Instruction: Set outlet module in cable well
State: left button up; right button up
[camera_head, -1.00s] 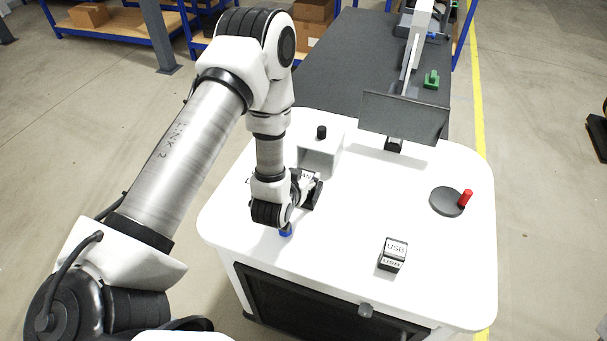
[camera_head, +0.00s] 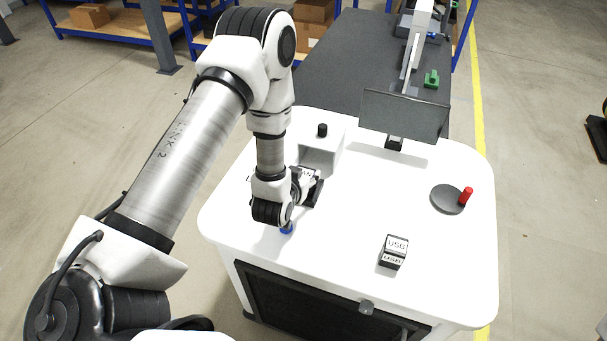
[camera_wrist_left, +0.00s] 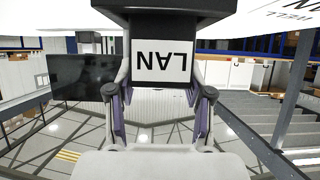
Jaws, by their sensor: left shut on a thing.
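My left gripper (camera_head: 313,192) is shut on a black module with a white LAN label (camera_head: 306,173). The wrist view shows the label upside down on the module (camera_wrist_left: 162,62), with one finger on each side. A white box with a front opening (camera_head: 321,158) stands on the white table just behind the module. It may be the cable well. The module is close to its opening. I cannot tell whether it touches the box or is partly inside. A second black module with white USB labels (camera_head: 395,251) stands apart on the table. My right gripper is not in view.
A black knob (camera_head: 322,130) tops the white box. A dark screen (camera_head: 404,116) stands at the back. A blue object (camera_head: 287,228) is below my left wrist. The middle table is clear.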

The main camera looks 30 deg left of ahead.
pick_arm(q)
jog(key=shift+s+d+f, duration=0.1)
jog(key=shift+s+f, duration=0.3)
jog(key=shift+f, duration=0.35)
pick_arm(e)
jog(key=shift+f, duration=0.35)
pick_arm(q)
jog(key=o, duration=1.3)
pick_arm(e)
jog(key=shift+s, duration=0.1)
pick_arm(q)
jog(key=shift+s+f, duration=0.1)
jog(key=shift+s+d, duration=0.1)
jog(key=shift+s, duration=0.2)
jog(key=s+r, duration=0.2)
jog(key=s+d+r, duration=0.1)
jog(key=s+r, duration=0.1)
jog(key=r, duration=0.1)
jog(key=shift+s+d, duration=0.15)
jog(key=shift+s, duration=0.25)
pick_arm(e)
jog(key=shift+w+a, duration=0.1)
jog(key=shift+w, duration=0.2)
pick_arm(q)
jog(key=shift+s+r, duration=0.1)
jog(key=shift+s, duration=0.05)
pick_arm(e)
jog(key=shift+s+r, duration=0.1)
